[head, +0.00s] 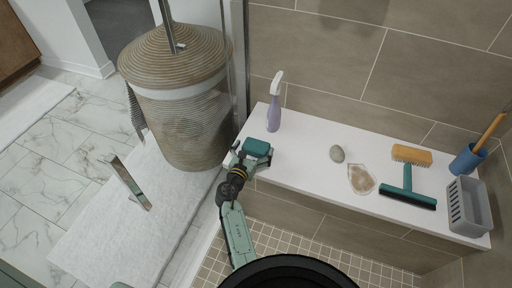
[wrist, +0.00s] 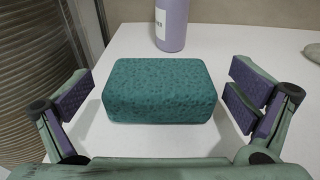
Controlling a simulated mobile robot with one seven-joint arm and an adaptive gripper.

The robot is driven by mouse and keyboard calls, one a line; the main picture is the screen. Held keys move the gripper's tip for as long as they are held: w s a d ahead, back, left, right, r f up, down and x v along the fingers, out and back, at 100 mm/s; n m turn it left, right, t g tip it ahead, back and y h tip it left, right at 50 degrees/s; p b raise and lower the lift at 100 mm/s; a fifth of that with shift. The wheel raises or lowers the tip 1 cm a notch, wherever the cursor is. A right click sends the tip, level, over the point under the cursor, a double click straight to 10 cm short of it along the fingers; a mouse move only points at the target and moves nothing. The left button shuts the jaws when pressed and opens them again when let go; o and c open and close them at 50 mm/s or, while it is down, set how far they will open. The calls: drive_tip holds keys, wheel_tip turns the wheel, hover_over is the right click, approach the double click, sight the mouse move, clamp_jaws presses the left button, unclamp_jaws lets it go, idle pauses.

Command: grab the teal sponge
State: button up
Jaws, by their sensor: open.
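The teal sponge (head: 257,148) lies on the left end of the white bench (head: 308,165). In the wrist view the sponge (wrist: 160,90) is a textured block lying flat, centred between my fingers. My gripper (head: 243,156) is at the bench's left front edge, right beside the sponge. In the wrist view my gripper (wrist: 158,97) is open, with one purple-padded finger on each side of the sponge and a gap on both sides. Neither finger appears to touch it.
A lavender spray bottle (head: 274,108) stands behind the sponge. A grey stone (head: 337,154), a soap dish (head: 361,179), an orange-yellow brush (head: 411,155), a teal squeegee (head: 407,190), a blue cup (head: 467,160) and a grey basket (head: 469,207) are further right. A wicker basket (head: 180,120) stands left.

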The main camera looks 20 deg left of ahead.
drive_tip(key=shift+w+f, duration=0.2)
drive_tip(key=shift+w, duration=0.75)
drive_tip(key=c, duration=0.9)
drive_tip(key=shift+o, duration=0.2)
